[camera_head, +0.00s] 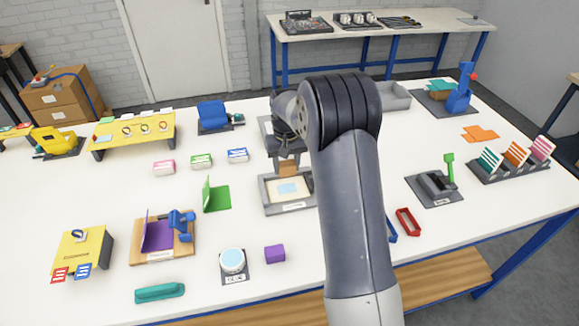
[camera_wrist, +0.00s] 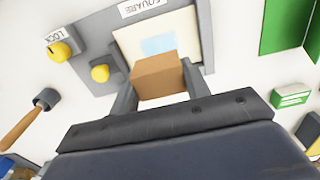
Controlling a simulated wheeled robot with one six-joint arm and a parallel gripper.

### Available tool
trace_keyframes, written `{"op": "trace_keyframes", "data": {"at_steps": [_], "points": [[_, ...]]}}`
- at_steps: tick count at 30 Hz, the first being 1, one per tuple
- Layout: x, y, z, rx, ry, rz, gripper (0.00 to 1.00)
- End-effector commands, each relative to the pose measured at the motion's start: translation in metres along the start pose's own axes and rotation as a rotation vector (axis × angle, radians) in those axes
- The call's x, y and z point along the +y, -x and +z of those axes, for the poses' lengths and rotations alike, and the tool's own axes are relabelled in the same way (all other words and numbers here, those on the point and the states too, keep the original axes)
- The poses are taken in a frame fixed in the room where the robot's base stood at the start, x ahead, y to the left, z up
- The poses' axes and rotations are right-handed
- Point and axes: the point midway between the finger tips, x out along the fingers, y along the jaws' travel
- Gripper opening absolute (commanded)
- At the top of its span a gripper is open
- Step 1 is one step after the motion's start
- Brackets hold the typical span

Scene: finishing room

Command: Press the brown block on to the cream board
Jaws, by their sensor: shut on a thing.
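My gripper (camera_wrist: 158,88) is shut on the brown block (camera_wrist: 157,72), one finger on each side of it. In the head view the brown block (camera_head: 288,168) shows below my wrist, at the far edge of the cream board (camera_head: 270,195). The cream board (camera_wrist: 128,46) lies in a grey frame (camera_wrist: 92,30) and bears a pale blue square (camera_wrist: 158,44). From the wrist, the block overlaps the near part of the board, and the blue square stays mostly uncovered. I cannot tell whether the block touches the board. My arm hides the frame's right side in the head view.
The frame has a yellow knob (camera_wrist: 59,52) marked LOCK and a second yellow knob (camera_wrist: 100,73). A green stand (camera_head: 215,195) is close on the left. A mallet-like tool (camera_wrist: 30,118) lies near the frame. A purple block (camera_head: 274,253) lies in front.

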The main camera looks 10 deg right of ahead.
Motion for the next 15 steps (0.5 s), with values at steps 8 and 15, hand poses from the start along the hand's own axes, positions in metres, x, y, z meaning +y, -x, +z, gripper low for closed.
{"op": "trace_keyframes", "data": {"at_steps": [8, 15], "points": [[0.0, -0.013, -0.001, -0.001, -0.002, 0.0, 0.24], [0.0, -0.036, -0.001, -0.001, -0.001, 0.0, 0.24]]}}
